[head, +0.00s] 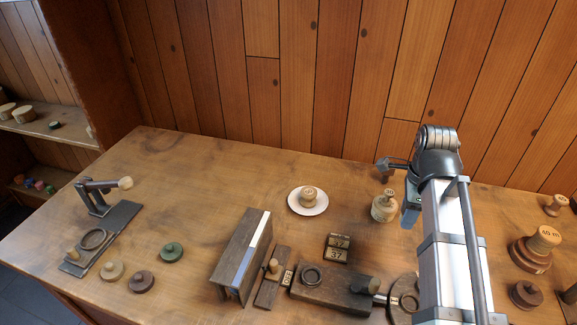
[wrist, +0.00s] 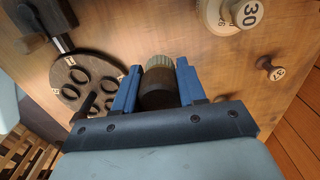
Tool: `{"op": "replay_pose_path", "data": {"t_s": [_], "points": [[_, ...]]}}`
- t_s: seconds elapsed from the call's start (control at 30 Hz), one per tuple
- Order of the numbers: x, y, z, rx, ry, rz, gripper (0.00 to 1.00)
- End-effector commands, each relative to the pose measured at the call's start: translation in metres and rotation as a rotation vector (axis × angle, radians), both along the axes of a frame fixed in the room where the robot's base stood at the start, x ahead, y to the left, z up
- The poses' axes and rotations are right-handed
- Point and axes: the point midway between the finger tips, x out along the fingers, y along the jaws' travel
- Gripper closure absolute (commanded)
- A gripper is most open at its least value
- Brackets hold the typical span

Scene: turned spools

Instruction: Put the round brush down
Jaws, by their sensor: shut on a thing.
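The round brush (wrist: 157,92) has a dark cylindrical body and a pale, ribbed end. In the wrist view it sits between the two blue fingers of my gripper (wrist: 156,82), which is shut on it. The pale end points away from the palm, with table surface showing beyond it. I cannot tell whether it touches the table. In the head view the blue part of my gripper (head: 410,208) shows beside my arm, to the right of the spool marked 30. The brush is hidden there.
The spool marked 30 (head: 384,207) and a small knob (head: 384,174) stand close by. A dark holed disc (wrist: 88,88) lies left in the wrist view. A white saucer (head: 295,206) holds a spool. Larger spools (head: 535,248) stand right. The table's back middle is clear.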

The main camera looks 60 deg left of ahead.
Motion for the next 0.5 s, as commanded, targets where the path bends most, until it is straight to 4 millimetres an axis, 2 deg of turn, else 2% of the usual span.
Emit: {"op": "replay_pose_path", "data": {"t_s": [0.1, 0.27, 0.5], "points": [[-0.025, 0.034, -0.003, 0.0, 0.0, 0.063, 0.89], [-0.051, 0.087, -0.005, 0.0, 0.0, 0.14, 0.89], [-0.09, 0.183, -0.004, 0.0, 0.0, 0.254, 0.89]]}}
